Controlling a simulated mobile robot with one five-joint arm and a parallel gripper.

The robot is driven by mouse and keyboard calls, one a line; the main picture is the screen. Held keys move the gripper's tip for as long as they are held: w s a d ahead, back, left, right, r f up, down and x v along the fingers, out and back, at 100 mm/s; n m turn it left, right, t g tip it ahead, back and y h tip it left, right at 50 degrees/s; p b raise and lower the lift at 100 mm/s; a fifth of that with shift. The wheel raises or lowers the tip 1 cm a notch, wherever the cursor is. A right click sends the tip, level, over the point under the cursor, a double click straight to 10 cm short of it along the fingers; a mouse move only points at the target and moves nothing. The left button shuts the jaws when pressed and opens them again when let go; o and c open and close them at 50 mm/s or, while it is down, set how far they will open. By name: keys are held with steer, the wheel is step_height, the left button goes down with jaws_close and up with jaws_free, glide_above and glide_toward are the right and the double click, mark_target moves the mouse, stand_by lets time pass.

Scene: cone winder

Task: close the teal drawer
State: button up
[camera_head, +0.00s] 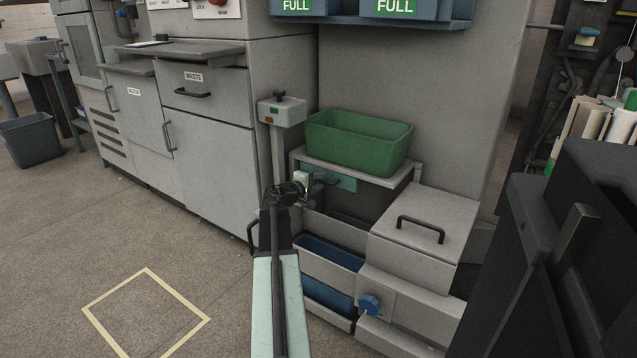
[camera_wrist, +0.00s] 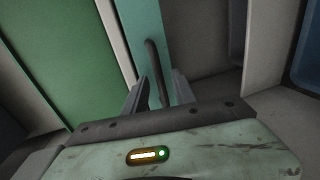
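The teal drawer (camera_head: 342,182) is under the small shelf that carries a green bin. Its teal front also fills the upper middle of the wrist view (camera_wrist: 146,28), with a dark bar handle (camera_wrist: 155,62) on it. My gripper (camera_head: 312,184) is at the left part of the drawer front in the head view and partly hides it. In the wrist view my gripper's fingers (camera_wrist: 158,95) stand apart, one on each side of the handle. Gaps show between fingers and handle. I cannot tell how far the drawer stands out.
The green bin (camera_head: 358,142) sits on the grey shelf (camera_head: 376,180) above the drawer. A grey lidded box (camera_head: 425,225) is to the right, with blue trays (camera_head: 328,252) below. A post with a small box (camera_head: 283,111) stands at left.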

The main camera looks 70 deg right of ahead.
steer(key=p+v, duration=0.1)
steer(key=v, duration=0.7)
steer(key=shift+p, duration=0.3)
steer(key=shift+d, duration=0.1)
